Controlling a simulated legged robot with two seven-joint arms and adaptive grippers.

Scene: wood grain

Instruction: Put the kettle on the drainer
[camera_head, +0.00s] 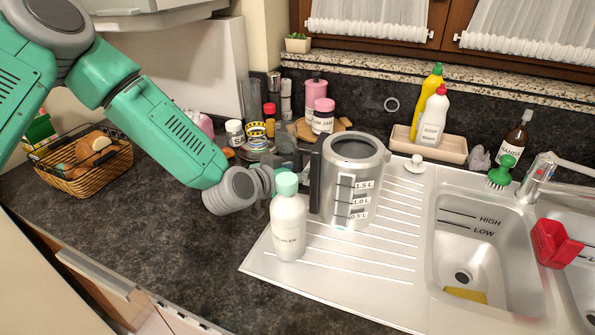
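The kettle (345,190) is a grey metal jug with litre marks and a dark handle (315,180) on its left side. It is upright over the left part of the ribbed drainer (385,245); I cannot tell for sure whether its base touches. My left gripper (297,168) reaches in from the left and is at the kettle's handle. Its fingers are dark, small and partly hidden by a white bottle, so I cannot tell whether they are closed on the handle. My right gripper is not in view.
The white bottle with a mint cap (289,225) stands in front of the gripper on the drainer's left edge. Jars (323,118) stand behind. The sink basin (475,250) is to the right, with a soap tray (440,147) behind. A bread basket (85,165) sits left.

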